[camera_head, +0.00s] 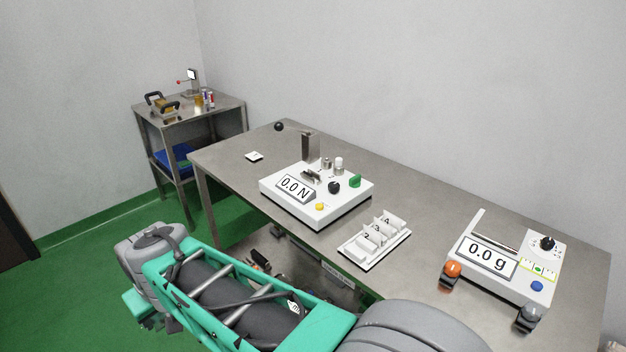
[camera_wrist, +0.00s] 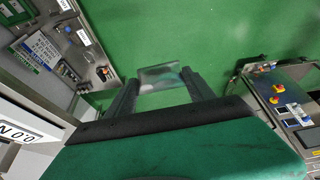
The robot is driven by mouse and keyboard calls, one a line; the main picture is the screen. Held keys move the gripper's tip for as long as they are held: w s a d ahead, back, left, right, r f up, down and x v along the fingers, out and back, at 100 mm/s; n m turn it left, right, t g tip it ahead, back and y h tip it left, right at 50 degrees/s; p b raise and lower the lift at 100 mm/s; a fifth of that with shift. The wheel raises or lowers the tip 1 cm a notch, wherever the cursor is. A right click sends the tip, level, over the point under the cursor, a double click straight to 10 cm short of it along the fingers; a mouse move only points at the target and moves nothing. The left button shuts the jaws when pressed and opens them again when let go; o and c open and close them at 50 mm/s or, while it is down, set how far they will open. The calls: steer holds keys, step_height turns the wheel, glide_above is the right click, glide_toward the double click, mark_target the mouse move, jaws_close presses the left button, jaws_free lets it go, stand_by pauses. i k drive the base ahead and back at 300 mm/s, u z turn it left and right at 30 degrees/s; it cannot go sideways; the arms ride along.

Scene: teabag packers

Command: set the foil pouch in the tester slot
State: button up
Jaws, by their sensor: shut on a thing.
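In the wrist view my gripper (camera_wrist: 160,84) is shut on a small shiny, partly see-through foil pouch (camera_wrist: 162,77), held between the fingertips with green floor behind it. The tester (camera_head: 315,194) is a white box reading 0.0 N on the table in the head view, with a metal clamp and post, a black-knobbed lever and a green knob on top. Its slot is too small to make out. Part of its display (camera_wrist: 20,132) shows at the left edge of the wrist view, so the pouch is apart from it.
A white rack (camera_head: 375,242) of numbered packets stands right of the tester. A scale (camera_head: 505,262) reading 0.0 g is farther right. A small white item (camera_head: 254,156) lies on the table (camera_head: 225,160) at left. A side table (camera_head: 190,112) stands behind. Panels (camera_wrist: 285,100) show right in the wrist view.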

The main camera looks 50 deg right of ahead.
mark_target(312, 179)
steer(key=z, duration=0.45)
steer(key=i, duration=1.55)
steer(key=u, duration=0.35)
